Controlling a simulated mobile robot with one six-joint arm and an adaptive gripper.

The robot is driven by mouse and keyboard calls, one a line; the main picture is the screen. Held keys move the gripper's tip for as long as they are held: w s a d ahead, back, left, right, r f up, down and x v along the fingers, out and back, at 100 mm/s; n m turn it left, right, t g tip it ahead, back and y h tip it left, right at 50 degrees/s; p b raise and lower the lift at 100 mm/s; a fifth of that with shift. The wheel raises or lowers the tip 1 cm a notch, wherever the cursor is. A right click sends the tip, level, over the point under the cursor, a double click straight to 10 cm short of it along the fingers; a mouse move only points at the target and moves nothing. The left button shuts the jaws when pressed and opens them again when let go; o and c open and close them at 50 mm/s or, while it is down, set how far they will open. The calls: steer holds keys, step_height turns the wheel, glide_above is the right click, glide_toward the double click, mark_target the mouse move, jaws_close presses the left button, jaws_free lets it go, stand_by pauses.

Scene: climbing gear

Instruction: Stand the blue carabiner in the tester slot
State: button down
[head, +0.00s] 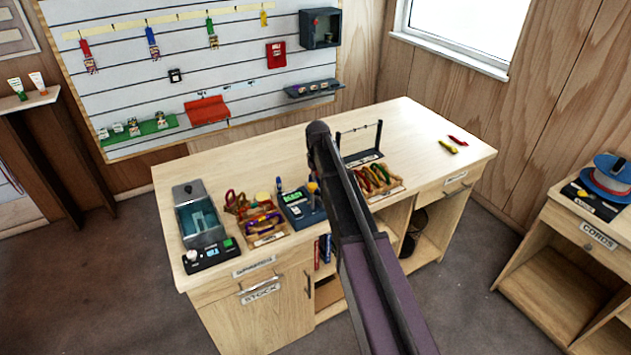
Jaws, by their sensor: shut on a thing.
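A blue device (300,208), which looks like the tester, stands on the workbench left of my arm. Its slot is too small to make out, and my arm hides part of its right side. Small upright blue and yellow shapes show around it. I cannot pick out the blue carabiner for sure. A wooden tray (268,241) beside the device holds several coloured carabiners, with purple, red and green ones among them. My arm rises from the bottom over the bench's middle. My gripper does not show; the arm covers the area where it may be.
A grey bin (202,224) and a black box with lit buttons (210,255) stand at the bench's left. Right of my arm are a rack of coloured gear (379,182) and a thin-post frame (361,157). Two small red and yellow pieces (449,147) lie right. The bench's right top is mostly clear.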

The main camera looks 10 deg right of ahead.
steer(key=shift+f+b, duration=0.55)
steer(key=shift+b, duration=0.05)
stand_by(0.3)
steer(key=c, duration=0.6)
jaws_free()
steer(key=shift+c, duration=0.2)
steer(key=shift+r, duration=0.15)
